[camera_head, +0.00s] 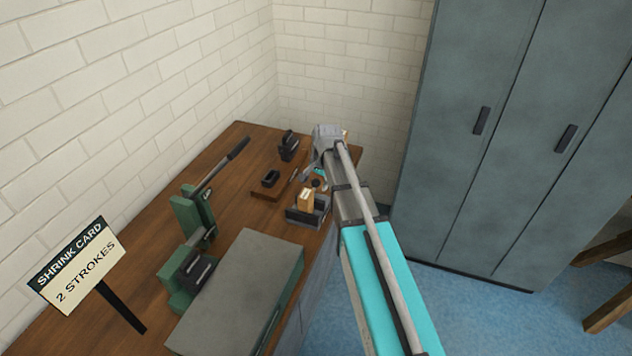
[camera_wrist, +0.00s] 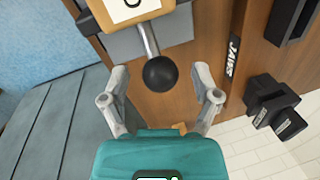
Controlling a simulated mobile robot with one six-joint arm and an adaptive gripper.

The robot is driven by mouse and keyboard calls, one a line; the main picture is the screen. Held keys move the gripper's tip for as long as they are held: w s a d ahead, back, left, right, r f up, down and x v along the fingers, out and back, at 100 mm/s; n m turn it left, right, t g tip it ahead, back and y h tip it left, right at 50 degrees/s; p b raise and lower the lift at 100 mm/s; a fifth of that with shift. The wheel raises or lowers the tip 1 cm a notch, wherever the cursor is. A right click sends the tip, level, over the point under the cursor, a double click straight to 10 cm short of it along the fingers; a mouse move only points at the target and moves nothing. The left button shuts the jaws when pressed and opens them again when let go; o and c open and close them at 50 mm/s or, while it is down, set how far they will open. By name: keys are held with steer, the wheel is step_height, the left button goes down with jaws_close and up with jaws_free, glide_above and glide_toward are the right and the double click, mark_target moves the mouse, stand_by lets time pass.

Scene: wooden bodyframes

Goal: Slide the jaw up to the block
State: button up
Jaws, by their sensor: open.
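A wooden block (camera_head: 306,199) with a white label stands in a dark grey fixture (camera_head: 296,216) near the bench's right edge. In the wrist view the block (camera_wrist: 105,12) is at the top, cut off by the frame, with the grey jaw (camera_wrist: 122,44) beside it. A metal rod with a black ball knob (camera_wrist: 160,74) extends from the jaw towards my gripper. My gripper (camera_wrist: 160,76) is open, its fingers on either side of the knob with visible gaps. In the head view my gripper (camera_head: 315,172) is over the bench by the fixture, partly hidden by my arm.
The wooden bench (camera_head: 236,203) carries a green lever press (camera_head: 195,218), a grey-topped green box (camera_head: 238,285) and small black blocks (camera_head: 288,145). A JAWS label (camera_wrist: 233,57) lies beside the knob. A sign (camera_head: 78,265) stands front left; grey cabinets (camera_head: 480,140) stand right.

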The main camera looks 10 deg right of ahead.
steer(key=shift+w+d+r, duration=0.1)
steer(key=shift+w+d, duration=0.35)
steer(key=shift+w, duration=0.2)
steer(key=shift+w+d, duration=0.4)
steer(key=shift+w, duration=0.2)
step_height(320, 180, up, 14)
steer(key=s+d+f+p, duration=0.1)
steer(key=s+d+p, duration=0.1)
steer(key=p, duration=1.2)
steer(key=s+a+f+n+b, duration=0.2)
steer(key=s+f+n+b, duration=0.1)
steer(key=s, duration=0.8)
steer(key=s+a+f+n+g+h+b, duration=0.1)
steer(key=s+n, duration=0.4)
steer(key=s, duration=0.6)
steer(key=shift+a+f+n+g+h+b, duration=0.3)
steer(key=shift+a+f+n+b, duration=0.15)
steer(key=shift+f+b, duration=0.8)
steer(key=shift+r, duration=0.15)
